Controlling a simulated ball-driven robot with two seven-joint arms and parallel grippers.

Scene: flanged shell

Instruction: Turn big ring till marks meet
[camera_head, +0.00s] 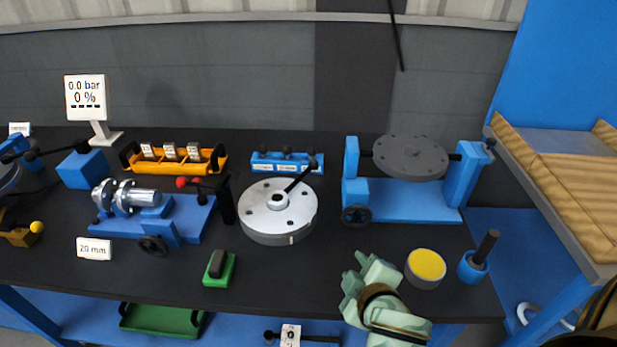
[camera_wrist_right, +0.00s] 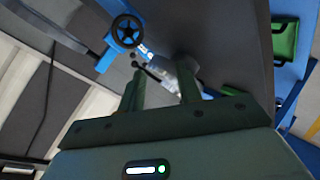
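A round silver disc (camera_head: 278,208) with bolt holes, a central hub and a black lever sits mid-bench; a small pale mark shows on its front side. A larger-looking grey disc (camera_head: 410,157) with small holes is held in a blue stand at the right. I cannot tell which one is the big ring, and no pair of marks can be made out. My right gripper (camera_head: 368,270) is at the bench's front edge, right of and nearer than the silver disc, touching neither. In the wrist view its fingers (camera_wrist_right: 160,88) are apart and empty. My left gripper is not in view.
A yellow-topped puck (camera_head: 426,265) and a blue holder with a black handle (camera_head: 477,260) stand right of my right gripper. A green block (camera_head: 220,268) lies left. A blue fixture with a metal flanged cylinder (camera_head: 135,195) stands further left.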

